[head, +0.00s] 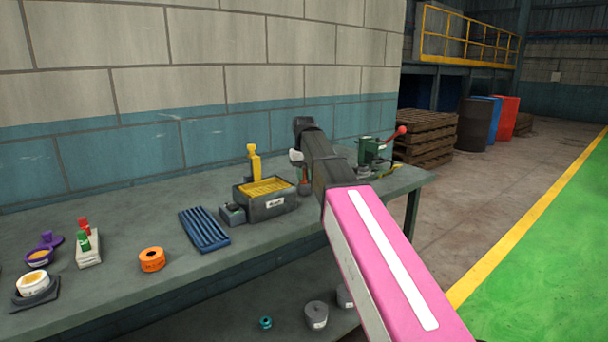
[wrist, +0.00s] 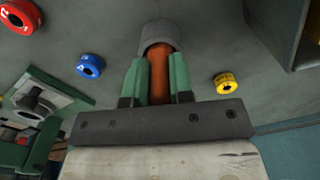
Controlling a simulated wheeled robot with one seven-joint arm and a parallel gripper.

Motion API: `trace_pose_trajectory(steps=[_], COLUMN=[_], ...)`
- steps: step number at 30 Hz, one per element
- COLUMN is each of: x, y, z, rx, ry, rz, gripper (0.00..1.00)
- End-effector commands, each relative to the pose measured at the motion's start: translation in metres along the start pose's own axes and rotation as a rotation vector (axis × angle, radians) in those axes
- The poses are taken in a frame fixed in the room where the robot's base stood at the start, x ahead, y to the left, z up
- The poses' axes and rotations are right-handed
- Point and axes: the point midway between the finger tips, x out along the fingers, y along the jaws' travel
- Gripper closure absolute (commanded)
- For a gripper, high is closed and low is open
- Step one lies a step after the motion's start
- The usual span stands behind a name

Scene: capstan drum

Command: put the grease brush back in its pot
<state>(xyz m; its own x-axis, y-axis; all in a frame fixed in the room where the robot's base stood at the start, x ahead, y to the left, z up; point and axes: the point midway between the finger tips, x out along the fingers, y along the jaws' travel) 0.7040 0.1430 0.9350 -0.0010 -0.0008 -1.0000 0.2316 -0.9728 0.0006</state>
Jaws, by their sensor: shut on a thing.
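My gripper (wrist: 163,78) is shut, its green fingers on either side of the orange-brown handle of the grease brush (wrist: 159,80). The handle's far end meets a grey, round, cup-like part (wrist: 158,36) just past the fingertips; I cannot tell whether this is the pot or part of the brush. In the head view, a small brown upright piece with a dark grey rounded base (head: 304,188) shows beside my arm, right of the grey box. My arm hides most of the gripper there. The brush's bristles are not visible.
A grey box with yellow contents (head: 266,208), a blue ribbed tray (head: 204,229) and an orange ring (head: 152,259) lie left on the bench. A green device with a red-knobbed lever (head: 376,150) stands right. Blue (wrist: 90,66) and yellow (wrist: 227,82) rings lie near the gripper.

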Motion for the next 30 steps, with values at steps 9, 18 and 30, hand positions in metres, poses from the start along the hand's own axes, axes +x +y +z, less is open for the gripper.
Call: trace_pose_trajectory(steps=[9, 18, 30], x=[0.001, 0.001, -0.014], y=[0.000, 0.000, 0.001], z=[0.000, 0.000, -0.007], rx=[0.000, 0.000, 0.001], ry=[0.000, 0.000, 0.002], rz=[0.000, 0.000, 0.000], gripper=[1.00, 0.49, 0.49])
